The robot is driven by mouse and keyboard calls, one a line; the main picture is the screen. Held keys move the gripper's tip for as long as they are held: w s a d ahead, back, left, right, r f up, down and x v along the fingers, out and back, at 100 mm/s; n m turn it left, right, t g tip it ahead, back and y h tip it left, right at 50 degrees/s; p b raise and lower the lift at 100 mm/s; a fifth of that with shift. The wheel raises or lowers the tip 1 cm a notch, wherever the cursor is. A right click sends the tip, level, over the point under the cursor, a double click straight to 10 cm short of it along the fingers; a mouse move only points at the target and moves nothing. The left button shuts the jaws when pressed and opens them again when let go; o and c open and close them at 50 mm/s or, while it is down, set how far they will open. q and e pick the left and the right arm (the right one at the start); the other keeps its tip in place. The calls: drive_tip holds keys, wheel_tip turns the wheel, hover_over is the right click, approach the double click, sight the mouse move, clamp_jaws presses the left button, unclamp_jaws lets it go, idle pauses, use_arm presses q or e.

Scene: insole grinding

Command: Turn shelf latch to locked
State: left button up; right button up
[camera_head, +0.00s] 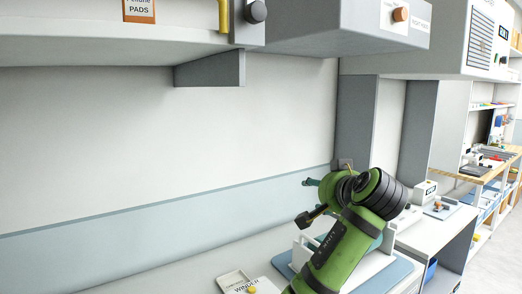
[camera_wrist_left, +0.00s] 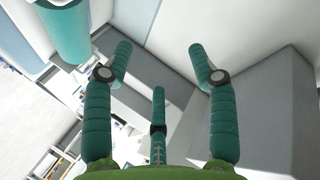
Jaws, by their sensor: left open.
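A yellow lever (camera_head: 223,15) hangs at the front edge of the upper shelf, beside a grey plate with a black knob (camera_head: 255,11). I take these for the shelf latch, but the top of the lever is cut off by the picture edge, so I cannot tell its setting. My left gripper (camera_head: 312,190) is well below and to the right of them, near the back wall above the bench. In the left wrist view its teal fingers (camera_wrist_left: 158,78) are spread with nothing between them. My right gripper is not in view.
The upper shelf (camera_head: 120,45) has a grey bracket (camera_head: 215,70) under it. A grey cabinet (camera_head: 340,30) with an orange knob (camera_head: 400,14) juts out to the right. A small tray (camera_head: 234,281) lies on the bench (camera_head: 190,284). The wall between shelf and bench is bare.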

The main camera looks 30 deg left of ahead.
use_arm(q)
drive_tip(key=s+r+n+y, duration=0.2)
drive_tip(key=s+r, duration=0.1)
drive_tip(key=r, duration=0.8)
drive_tip(key=s+r+n+y, duration=0.2)
drive_tip(key=s+r, duration=0.1)
drive_tip(key=r, duration=0.8)
drive_tip(key=n+g+y, duration=0.3)
drive_tip(key=n, duration=0.2)
approach(259, 13)
drive_tip(key=a, duration=0.3)
drive_tip(key=shift+w+a+r, duration=0.2)
drive_tip(key=shift+w+a, duration=0.35)
drive_tip(key=shift+w, duration=0.05)
drive_tip(key=p+x, duration=0.2)
drive_tip(key=x, duration=0.3)
drive_tip(key=shift+w, duration=0.3)
drive_tip(key=shift+w+a+f+p, duration=0.1)
drive_tip(key=shift+a+p, duration=0.35)
drive_tip(key=shift+a, duration=0.15)
drive_tip(key=shift+d, duration=0.1)
